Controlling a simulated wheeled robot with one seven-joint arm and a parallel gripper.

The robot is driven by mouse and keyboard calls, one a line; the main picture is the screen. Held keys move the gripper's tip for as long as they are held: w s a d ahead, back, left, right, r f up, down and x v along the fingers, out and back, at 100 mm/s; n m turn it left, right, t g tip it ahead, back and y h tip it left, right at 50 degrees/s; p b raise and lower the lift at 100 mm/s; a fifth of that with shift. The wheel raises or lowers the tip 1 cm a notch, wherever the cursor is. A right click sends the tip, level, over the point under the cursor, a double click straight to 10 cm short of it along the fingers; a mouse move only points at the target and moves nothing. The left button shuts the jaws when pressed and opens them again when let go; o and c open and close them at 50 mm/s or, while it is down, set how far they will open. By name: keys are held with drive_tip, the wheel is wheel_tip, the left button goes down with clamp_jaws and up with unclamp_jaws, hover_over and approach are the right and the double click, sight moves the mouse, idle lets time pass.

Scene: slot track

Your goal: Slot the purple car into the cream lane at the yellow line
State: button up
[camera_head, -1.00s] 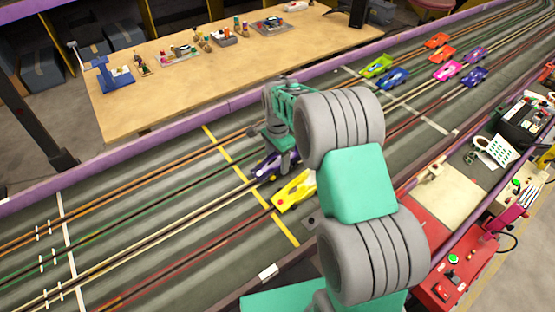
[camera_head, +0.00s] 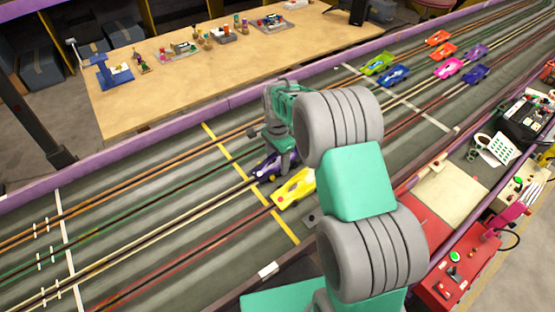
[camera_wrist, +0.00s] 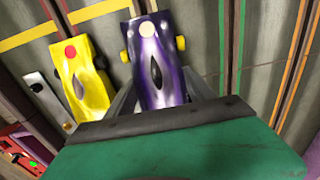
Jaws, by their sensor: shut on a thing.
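The purple car (camera_wrist: 157,68) has a white stripe and yellow wheels. My gripper (camera_wrist: 160,98) is shut on it in the wrist view. In the head view the purple car (camera_head: 270,165) is partly hidden by my gripper (camera_head: 284,160). It is low over the track, close to the yellow line (camera_head: 235,165), on the line's right side. I cannot tell whether it touches the track. The yellow line also shows in the wrist view (camera_wrist: 100,9). A pale cream lane (camera_head: 205,208) runs to the car's area; its part beneath the car is hidden.
A yellow car (camera_head: 295,188) stands just beside the purple car, at the yellow line. Several other cars, such as a green one (camera_head: 377,64), stand farther up the track.

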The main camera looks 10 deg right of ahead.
sight(277, 158)
drive_tip(key=shift+f, duration=0.25)
drive_tip(key=o, duration=1.6)
drive_tip(key=shift+o, duration=0.2)
wheel_tip(277, 158, up, 8)
drive_tip(key=shift+f+b, duration=0.1)
drive_tip(key=shift+b, duration=0.3)
